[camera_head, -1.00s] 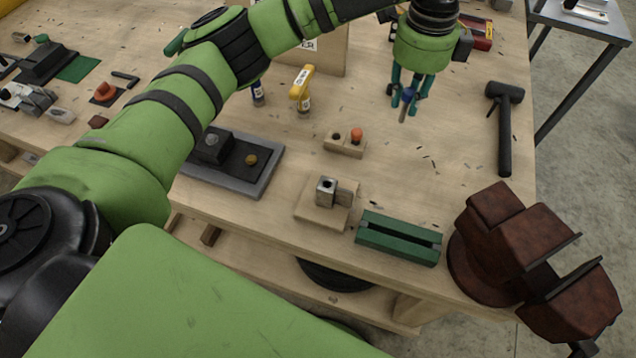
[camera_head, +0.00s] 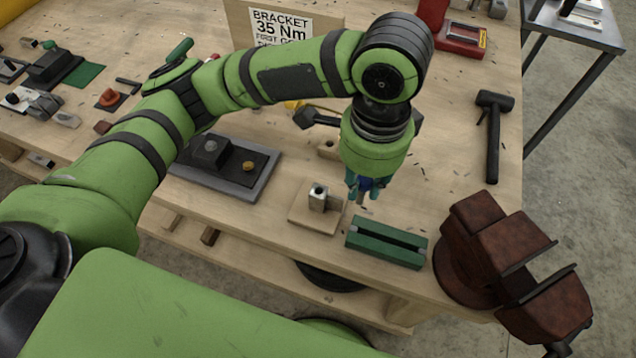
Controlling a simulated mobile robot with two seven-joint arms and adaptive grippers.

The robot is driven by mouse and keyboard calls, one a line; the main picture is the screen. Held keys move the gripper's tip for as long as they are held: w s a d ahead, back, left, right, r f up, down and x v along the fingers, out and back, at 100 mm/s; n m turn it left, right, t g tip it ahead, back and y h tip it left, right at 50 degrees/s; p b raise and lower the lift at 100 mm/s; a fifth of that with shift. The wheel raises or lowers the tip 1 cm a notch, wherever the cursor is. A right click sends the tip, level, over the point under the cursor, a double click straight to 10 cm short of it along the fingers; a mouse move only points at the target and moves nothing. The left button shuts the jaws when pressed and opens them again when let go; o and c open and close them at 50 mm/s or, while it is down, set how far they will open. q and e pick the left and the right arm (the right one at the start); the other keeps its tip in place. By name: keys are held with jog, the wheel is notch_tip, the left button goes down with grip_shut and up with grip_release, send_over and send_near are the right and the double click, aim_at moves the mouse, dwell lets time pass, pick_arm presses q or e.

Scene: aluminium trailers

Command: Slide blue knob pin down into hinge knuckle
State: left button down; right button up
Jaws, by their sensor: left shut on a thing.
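My left gripper (camera_head: 364,188) hangs pointing down and is shut on the blue knob pin (camera_head: 364,184). The blue knob shows between the teal fingers, and a short grey shaft points down below them. The hinge knuckle (camera_head: 318,196) is a small metal block with a dark hole on top, set on a square wooden base (camera_head: 307,218). In the picture the gripper is to the right of the knuckle. The pin looks apart from it and above the bench; the exact height cannot be told. My right gripper is not in view.
A green slotted block (camera_head: 386,243) lies just in front of the gripper, and a rust-brown vise (camera_head: 500,250) stands at the bench's right corner. A grey tray (camera_head: 262,180) is left of the hinge. A hammer (camera_head: 493,140) lies at right. My arm partly hides a small wooden block (camera_head: 327,150).

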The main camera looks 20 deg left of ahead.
pick_arm(q)
jog(key=shift+w+a+f+p, duration=0.35)
jog(key=shift+w+a+f, duration=0.15)
jog(key=shift+a+f, duration=0.95)
jog(key=shift+w+a+f+p, duration=0.3)
jog(key=shift+w+a+f, duration=0.25)
jog(key=shift+a+f, duration=0.85)
jog(key=shift+w+a+f+p, duration=0.35)
jog(key=shift+w+a+f, duration=0.15)
jog(key=shift+a+f, duration=0.95)
jog(key=shift+d+f, duration=0.3)
jog(key=c, duration=1.1)
grip_release()
notch_tip(320, 180, up, 12)
jog(key=b, duration=0.1)
jog(key=shift+r, duration=0.15)
